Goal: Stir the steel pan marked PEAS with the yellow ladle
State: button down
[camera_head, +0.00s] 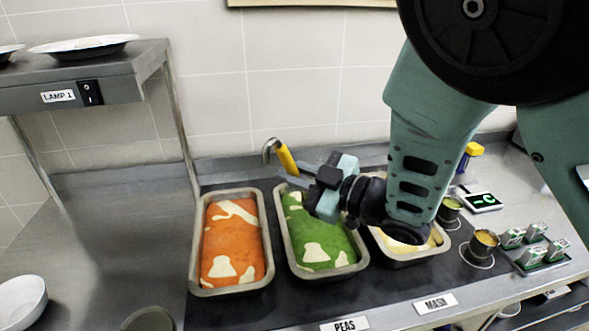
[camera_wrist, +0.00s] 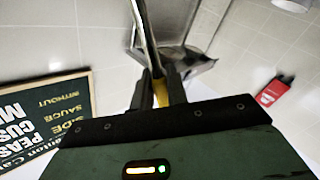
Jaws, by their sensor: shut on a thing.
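The steel pan marked PEAS (camera_head: 359,267) is the middle of three pans and holds green food with pale patches. Its PEAS label (camera_head: 345,325) lies in front of it. The yellow ladle (camera_head: 286,158) has a yellow handle with a grey hooked end. My gripper (camera_head: 303,178) is shut on this handle above the back part of the PEAS pan. In the wrist view the gripper (camera_wrist: 160,90) pinches the yellow handle (camera_wrist: 161,97), with a grey metal length running up from it. The ladle's bowl is hidden in the head view, so I cannot tell whether it touches the food.
A pan of orange food (camera_head: 195,285) stands left of the PEAS pan. A pan marked MASH (camera_head: 435,304), partly hidden by my arm, stands right. Small metal cups (camera_head: 484,244) and green-white items (camera_head: 535,231) are farther right. A raised shelf (camera_head: 120,70) is at left.

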jog(key=shift+w+d+p, duration=0.15)
jog(key=shift+d+p, duration=0.05)
jog(key=shift+p, duration=0.4)
jog(key=shift+r+p, duration=0.1)
jog(key=shift+p, duration=0.2)
jog(key=shift+a+r+p, duration=0.1)
jog(key=shift+a+p, duration=0.05)
jog(key=shift+p, duration=0.15)
jog(key=shift+s, duration=0.2)
jog(key=shift+f+b, duration=0.7)
jog(key=shift+f, duration=0.5)
notch_tip(320, 180, down, 8)
jog(key=b, duration=0.7)
jog(key=shift+b, duration=0.3)
jog(key=shift+a+r, duration=0.15)
